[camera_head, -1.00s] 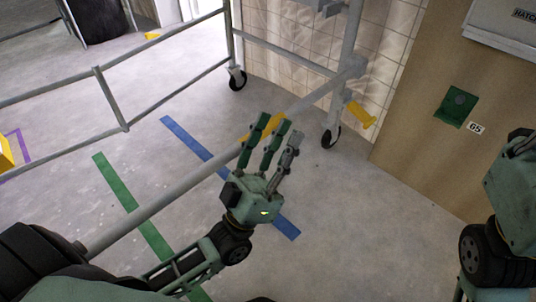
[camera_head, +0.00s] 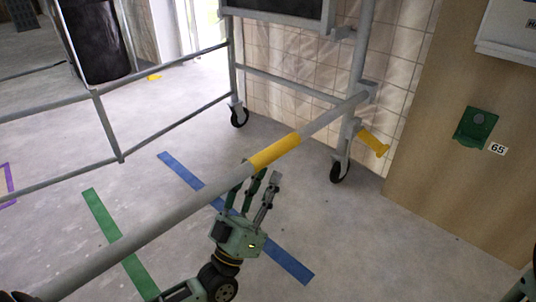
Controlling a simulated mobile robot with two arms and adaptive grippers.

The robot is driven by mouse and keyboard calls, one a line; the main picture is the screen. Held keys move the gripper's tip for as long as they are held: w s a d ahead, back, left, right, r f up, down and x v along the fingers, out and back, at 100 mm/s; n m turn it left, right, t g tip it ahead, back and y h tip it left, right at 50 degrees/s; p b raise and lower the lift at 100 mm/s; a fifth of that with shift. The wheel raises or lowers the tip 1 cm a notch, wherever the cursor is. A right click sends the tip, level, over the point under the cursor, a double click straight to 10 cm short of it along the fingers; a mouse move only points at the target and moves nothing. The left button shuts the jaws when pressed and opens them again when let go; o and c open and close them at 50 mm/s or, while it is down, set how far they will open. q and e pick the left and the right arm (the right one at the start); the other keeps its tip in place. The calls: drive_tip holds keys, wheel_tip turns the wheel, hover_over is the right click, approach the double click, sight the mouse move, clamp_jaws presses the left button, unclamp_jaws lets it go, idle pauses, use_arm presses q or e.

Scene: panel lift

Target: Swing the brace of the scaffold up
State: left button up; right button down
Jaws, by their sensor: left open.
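The brace is a long grey bar (camera_head: 180,211) with a yellow band (camera_head: 275,152). It runs from the lower left up to the scaffold post (camera_head: 357,75) at the right. My left gripper (camera_head: 256,188) is open, with its fingers pointing up at the lower edge of the bar, by the near end of the yellow band. The bar seems to cover the fingertips; I cannot tell whether they touch it. At the lower right edge only a sliver of my right arm shows.
A yellow handle-like part (camera_head: 372,142) sticks out from the post. Scaffold wheels (camera_head: 339,172) stand on the floor. Grey rails (camera_head: 108,125) stand at the left. A wooden panel with a green plate (camera_head: 475,127) is at the right.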

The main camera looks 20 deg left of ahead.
sight(273, 153)
use_arm(q)
drive_tip(key=p+x, duration=0.1)
drive_tip(key=x, duration=0.5)
drive_tip(key=shift+c, duration=0.4)
clamp_jaws()
